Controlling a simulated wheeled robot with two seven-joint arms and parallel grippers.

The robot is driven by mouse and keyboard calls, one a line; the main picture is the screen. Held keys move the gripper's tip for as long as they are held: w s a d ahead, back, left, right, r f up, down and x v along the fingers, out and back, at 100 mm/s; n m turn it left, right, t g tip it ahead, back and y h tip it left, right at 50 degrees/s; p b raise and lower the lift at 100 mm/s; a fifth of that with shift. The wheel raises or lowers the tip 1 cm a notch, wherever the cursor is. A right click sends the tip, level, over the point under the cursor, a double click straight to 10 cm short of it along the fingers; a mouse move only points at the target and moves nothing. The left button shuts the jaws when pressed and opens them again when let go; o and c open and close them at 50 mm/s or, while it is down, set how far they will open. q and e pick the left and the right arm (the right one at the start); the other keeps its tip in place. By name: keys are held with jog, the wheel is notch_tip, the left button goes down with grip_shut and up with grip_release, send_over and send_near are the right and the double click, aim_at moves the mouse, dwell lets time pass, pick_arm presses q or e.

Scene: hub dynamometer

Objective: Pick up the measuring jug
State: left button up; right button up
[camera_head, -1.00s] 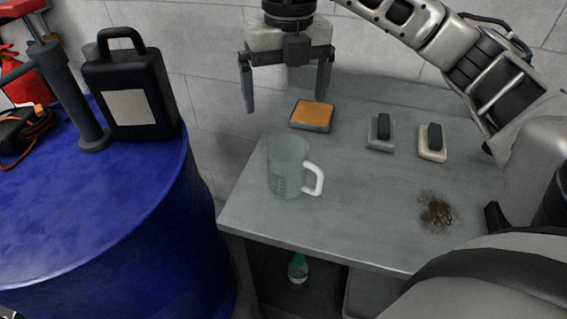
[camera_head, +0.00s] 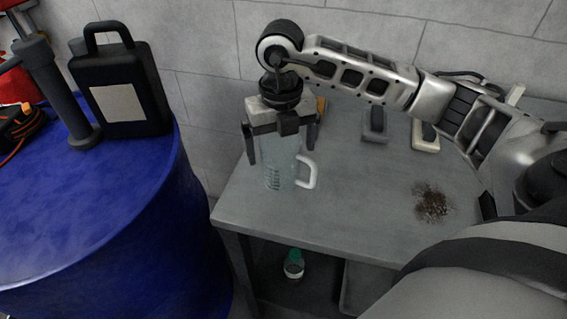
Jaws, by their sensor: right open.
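The measuring jug (camera_head: 275,168) is clear with a white handle on its right side. It stands upright near the left end of the grey table. My right gripper (camera_head: 281,155) comes down from above, with one finger on each side of the jug's upper part. It is open, and the jug's rim is hidden behind the gripper body. I cannot tell whether the fingers touch the jug. My left gripper is not in view.
The grey table (camera_head: 350,215) has a dark dirt patch (camera_head: 432,203) at right and two brushes or blocks (camera_head: 374,125) at the back. An orange-topped pad (camera_head: 320,108) is mostly hidden. A blue drum (camera_head: 90,215) bears a black canister (camera_head: 122,95). A bottle (camera_head: 293,265) stands below.

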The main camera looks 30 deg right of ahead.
jog(key=shift+f, duration=0.8)
jog(key=c, duration=1.1)
jog(key=shift+r, duration=0.15)
